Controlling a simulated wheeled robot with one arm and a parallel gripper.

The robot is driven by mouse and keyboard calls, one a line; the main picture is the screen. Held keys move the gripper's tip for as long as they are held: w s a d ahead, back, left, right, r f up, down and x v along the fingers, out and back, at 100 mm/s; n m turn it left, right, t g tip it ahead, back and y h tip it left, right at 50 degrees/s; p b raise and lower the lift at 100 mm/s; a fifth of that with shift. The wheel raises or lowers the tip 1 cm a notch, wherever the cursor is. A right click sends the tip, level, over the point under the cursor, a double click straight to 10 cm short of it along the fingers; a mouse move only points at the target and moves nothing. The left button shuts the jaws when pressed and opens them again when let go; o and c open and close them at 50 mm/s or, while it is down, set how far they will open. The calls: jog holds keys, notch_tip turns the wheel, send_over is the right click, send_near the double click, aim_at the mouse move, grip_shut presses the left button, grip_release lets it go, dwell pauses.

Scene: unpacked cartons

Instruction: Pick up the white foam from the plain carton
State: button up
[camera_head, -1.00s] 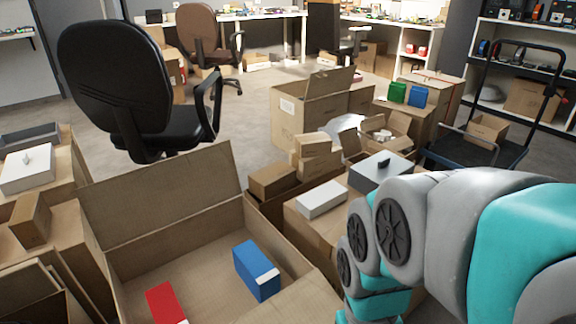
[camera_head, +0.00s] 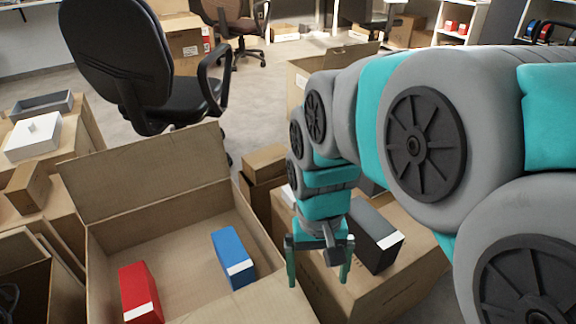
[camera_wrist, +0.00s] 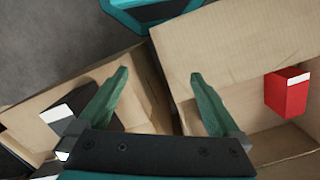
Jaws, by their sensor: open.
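I cannot make out the white foam for certain. A sliver of a white block (camera_head: 289,196) shows behind my arm, mostly hidden. The large open carton holds a red box (camera_head: 138,290) and a blue box (camera_head: 232,256). I cannot tell which carton is the plain one.
A black box with a white end (camera_head: 374,238) sits right of my gripper. A white box with a knob (camera_head: 33,137) stands on cartons at the left. A black office chair (camera_head: 115,60) stands behind the open carton. Bare floor (camera_head: 255,110) shows beyond.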

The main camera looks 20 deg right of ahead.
jog(key=w+d+m, duration=0.3)
jog(key=w+m, duration=0.1)
jog(key=w, duration=0.6)
jog(key=w+d+f+m+t+p, duration=0.1)
jog(key=w+d+m, duration=0.3)
jog(key=w, duration=0.6)
jog(key=w+d+m+p, duration=0.1)
jog(key=w+d+m, duration=0.3)
jog(key=w, duration=0.6)
jog(key=shift+w+d+f, duration=0.1)
jog(key=shift+d+f, duration=0.05)
jog(key=shift+w+d+f+m, duration=0.25)
jog(key=shift+w+f+m, duration=0.05)
jog(key=shift+w, duration=0.05)
notch_tip(320, 180, down, 8)
jog(key=shift+w+r+p, duration=0.15)
jog(key=shift+r+p, duration=0.1)
jog(key=shift+p, duration=0.2)
jog(key=c, duration=1)
